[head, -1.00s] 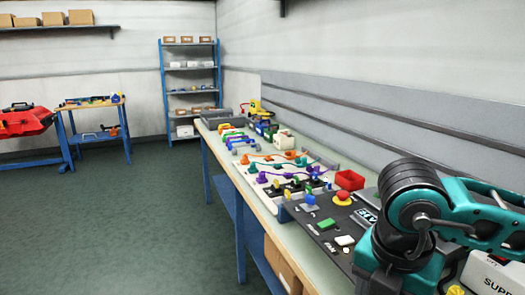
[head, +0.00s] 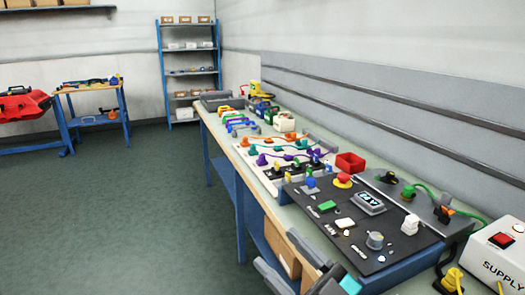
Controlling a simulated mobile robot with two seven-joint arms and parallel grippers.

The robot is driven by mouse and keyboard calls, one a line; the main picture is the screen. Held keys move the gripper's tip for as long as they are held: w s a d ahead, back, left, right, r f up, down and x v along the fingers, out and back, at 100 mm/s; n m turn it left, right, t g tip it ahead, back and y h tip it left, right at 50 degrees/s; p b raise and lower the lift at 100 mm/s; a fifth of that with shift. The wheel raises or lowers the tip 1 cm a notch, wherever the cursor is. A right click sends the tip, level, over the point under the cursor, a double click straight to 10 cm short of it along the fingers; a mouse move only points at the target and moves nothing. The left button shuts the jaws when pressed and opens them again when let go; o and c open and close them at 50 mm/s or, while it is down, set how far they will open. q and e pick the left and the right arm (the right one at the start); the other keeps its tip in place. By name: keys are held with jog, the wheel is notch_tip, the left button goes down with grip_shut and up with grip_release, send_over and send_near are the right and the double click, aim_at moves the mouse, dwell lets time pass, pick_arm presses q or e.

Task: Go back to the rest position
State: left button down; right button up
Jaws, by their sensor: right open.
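My right gripper (head: 278,248) shows at the bottom edge of the head view. Its two grey fingers are spread apart, with nothing seen between them. It is in front of the workbench's near edge, beside the black control panel (head: 325,232). Most of its arm is cut off by the frame. My left gripper is not in view.
The long workbench (head: 222,151) runs along the right wall. It bears a red emergency button (head: 343,180), a red bin (head: 350,162), a white supply box (head: 497,250) and coloured cables. A shelf rack (head: 189,70) stands at the back. The floor (head: 110,215) at left is clear.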

jog(key=s+d+f+m+h, duration=0.1)
jog(key=d+f+m+h, duration=0.4)
jog(key=f, duration=0.4)
jog(key=d+f+m+h, duration=0.45)
jog(key=f+h, duration=0.25)
jog(key=f, duration=0.2)
jog(key=s+d+f+g+h, duration=0.3)
jog(key=s+f, duration=0.6)
jog(key=f, duration=0.3)
jog(key=shift+d+g, duration=0.8)
jog(key=shift+d, duration=0.1)
jog(key=shift+m, duration=0.25)
jog(key=shift+c, duration=0.2)
